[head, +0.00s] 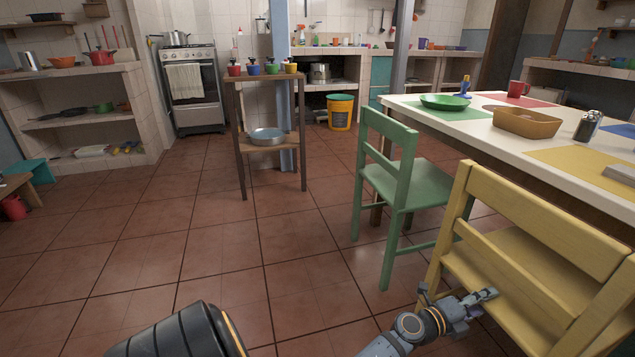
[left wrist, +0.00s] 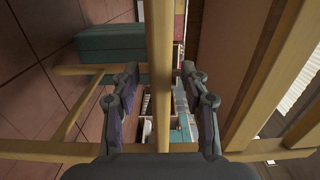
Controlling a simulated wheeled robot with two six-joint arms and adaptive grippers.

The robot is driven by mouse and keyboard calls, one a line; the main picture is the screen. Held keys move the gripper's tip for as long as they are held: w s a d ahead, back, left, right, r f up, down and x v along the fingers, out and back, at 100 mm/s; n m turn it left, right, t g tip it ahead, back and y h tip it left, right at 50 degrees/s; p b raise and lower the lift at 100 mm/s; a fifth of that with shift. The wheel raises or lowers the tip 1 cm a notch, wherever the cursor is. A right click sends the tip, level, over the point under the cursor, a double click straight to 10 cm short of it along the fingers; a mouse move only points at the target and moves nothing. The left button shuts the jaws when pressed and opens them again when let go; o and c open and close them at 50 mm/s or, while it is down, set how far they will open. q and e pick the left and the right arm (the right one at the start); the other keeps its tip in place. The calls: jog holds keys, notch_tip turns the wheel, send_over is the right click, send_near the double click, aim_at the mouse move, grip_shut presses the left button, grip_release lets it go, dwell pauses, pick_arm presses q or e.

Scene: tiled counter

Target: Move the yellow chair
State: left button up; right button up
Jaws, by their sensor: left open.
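The yellow chair (head: 540,225) stands at the right of the head view, its slatted back toward me, beside the white table. My left gripper (head: 458,298) is low at the left part of the chair back, close to its left post. In the left wrist view, my left gripper (left wrist: 160,72) is open, with one finger on each side of a yellow chair bar (left wrist: 158,110). A gap shows on both sides of the bar. Other yellow chair parts cross the view. My right gripper is not in view.
A green chair (head: 395,180) stands just beyond the yellow chair. The white table (head: 465,123) holds dishes, a mug and placemats. A small wooden stand (head: 238,130) with cups is farther back. The tiled floor (head: 150,235) on the left is clear.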

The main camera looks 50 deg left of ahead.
pick_arm(q)
jog(key=v, duration=1.1)
jog(key=shift+p, duration=0.4)
jog(key=shift+d, duration=0.1)
